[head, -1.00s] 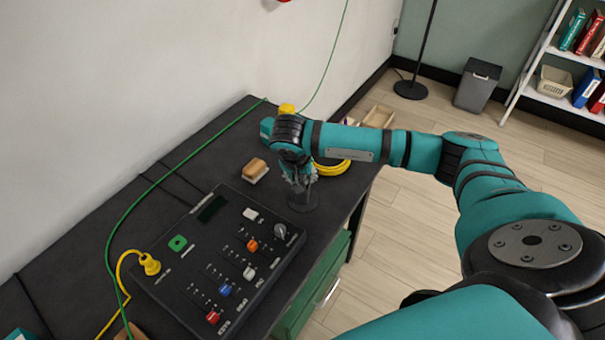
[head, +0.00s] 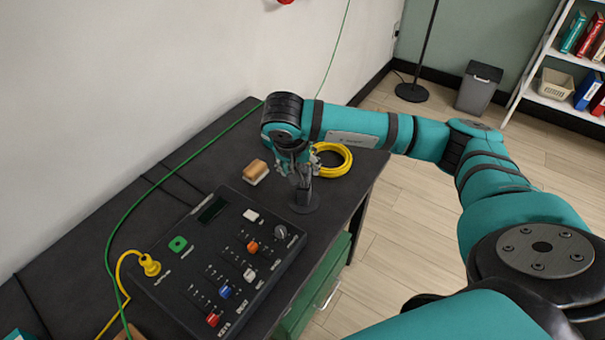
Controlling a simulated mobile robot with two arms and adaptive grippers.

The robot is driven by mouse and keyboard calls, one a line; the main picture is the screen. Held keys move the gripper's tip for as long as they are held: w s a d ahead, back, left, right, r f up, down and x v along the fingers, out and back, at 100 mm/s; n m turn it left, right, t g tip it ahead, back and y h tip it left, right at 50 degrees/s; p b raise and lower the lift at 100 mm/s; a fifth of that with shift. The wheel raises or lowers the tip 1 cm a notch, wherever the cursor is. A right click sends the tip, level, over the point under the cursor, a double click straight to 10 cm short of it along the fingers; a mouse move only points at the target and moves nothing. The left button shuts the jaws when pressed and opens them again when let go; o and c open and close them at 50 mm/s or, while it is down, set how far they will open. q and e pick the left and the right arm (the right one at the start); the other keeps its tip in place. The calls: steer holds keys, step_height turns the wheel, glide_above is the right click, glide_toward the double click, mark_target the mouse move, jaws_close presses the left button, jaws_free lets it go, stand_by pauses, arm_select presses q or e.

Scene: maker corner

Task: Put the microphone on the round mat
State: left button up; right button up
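My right gripper (head: 301,172) reaches in from the right and points down over the dark table, close above a dark upright piece (head: 303,196). That piece looks like the microphone. It stands at a dark round disc (head: 313,205), which may be the round mat or the microphone's own base; dark on dark, I cannot tell which. The gripper's metal fingers are near the top of the piece, but their opening is too small and partly hidden to judge. My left gripper is not in view.
A black control box (head: 218,262) with sliders and knobs lies in front. A wood-topped block (head: 256,171) sits left of the gripper, and a yellow cable coil (head: 335,162) lies behind it to the right. A green cable (head: 118,235) runs along the table's wall side.

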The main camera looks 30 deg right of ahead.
steer(key=v, duration=0.5)
stand_by(0.5)
